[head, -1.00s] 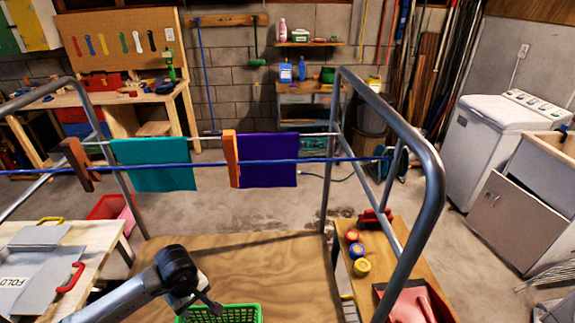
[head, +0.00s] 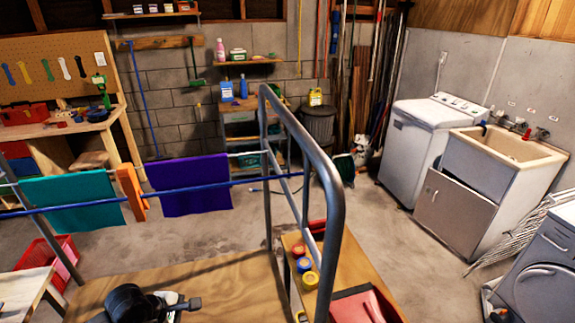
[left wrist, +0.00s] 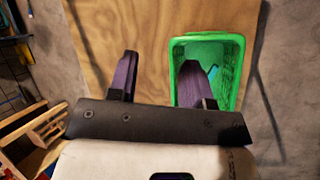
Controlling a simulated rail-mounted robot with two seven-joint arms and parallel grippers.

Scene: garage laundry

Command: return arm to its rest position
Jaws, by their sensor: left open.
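My left gripper (head: 188,303) is at the bottom edge of the head view, over the plywood table, with part of my arm cut off by the frame. In the left wrist view my left gripper (left wrist: 160,66) has its two purple fingers spread apart with nothing between them. A green basket (left wrist: 237,75) stands on the plywood just beyond the right finger, which overlaps it in the picture. Something teal lies inside the basket. My right arm and gripper are not in view.
A metal drying frame (head: 325,180) stands over the plywood table (head: 215,275). A teal cloth (head: 75,203) and a purple cloth (head: 190,185) hang on its rail. A side bench with round lids (head: 303,265) and a red bin (head: 365,305) is at the right.

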